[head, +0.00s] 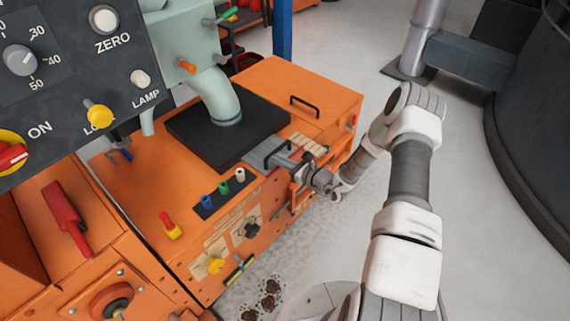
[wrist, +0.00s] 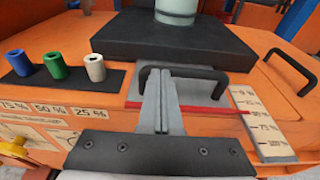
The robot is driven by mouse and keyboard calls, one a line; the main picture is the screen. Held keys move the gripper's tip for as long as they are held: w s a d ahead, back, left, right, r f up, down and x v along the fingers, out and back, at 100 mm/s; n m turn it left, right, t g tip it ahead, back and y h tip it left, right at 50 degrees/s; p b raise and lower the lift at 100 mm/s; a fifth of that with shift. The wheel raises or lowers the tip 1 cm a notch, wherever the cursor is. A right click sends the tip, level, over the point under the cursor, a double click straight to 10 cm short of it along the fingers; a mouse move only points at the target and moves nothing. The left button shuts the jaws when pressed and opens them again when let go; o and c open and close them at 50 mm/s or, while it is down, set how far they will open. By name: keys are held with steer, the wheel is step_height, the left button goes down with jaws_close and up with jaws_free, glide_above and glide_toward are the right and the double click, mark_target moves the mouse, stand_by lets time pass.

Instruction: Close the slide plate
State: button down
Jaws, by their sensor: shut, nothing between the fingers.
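The slide plate (wrist: 198,92) is a flat grey plate with a black bar handle (wrist: 205,72) and a red line along its near edge. It sticks out from under the black block on the orange machine, and it shows in the head view too (head: 262,153). The red line's right end lies near the middle marks of a percent scale (wrist: 262,122). My gripper (wrist: 160,74) is shut and empty, its fingers over the plate at the handle's left part. They hide some of the handle; I cannot tell whether they touch it. In the head view my gripper (head: 289,162) is beside the handle.
The black block (head: 227,126) with a pale green pipe (head: 218,95) stands behind the plate. Blue, green and white cylinders (wrist: 54,66) stand left of it. Another black handle (head: 304,105) is at the right. A control panel (head: 75,65) fills the upper left.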

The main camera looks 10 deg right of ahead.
mark_target(265, 150)
steer(key=x, duration=0.3)
steer(key=r+b+x, duration=0.1)
steer(key=x, duration=0.1)
steer(key=shift+w+a, duration=0.2)
steer(key=shift+w, duration=0.05)
steer(key=shift+w+a+r, duration=0.1)
steer(key=shift+r, duration=0.05)
steer(key=shift+r, duration=0.1)
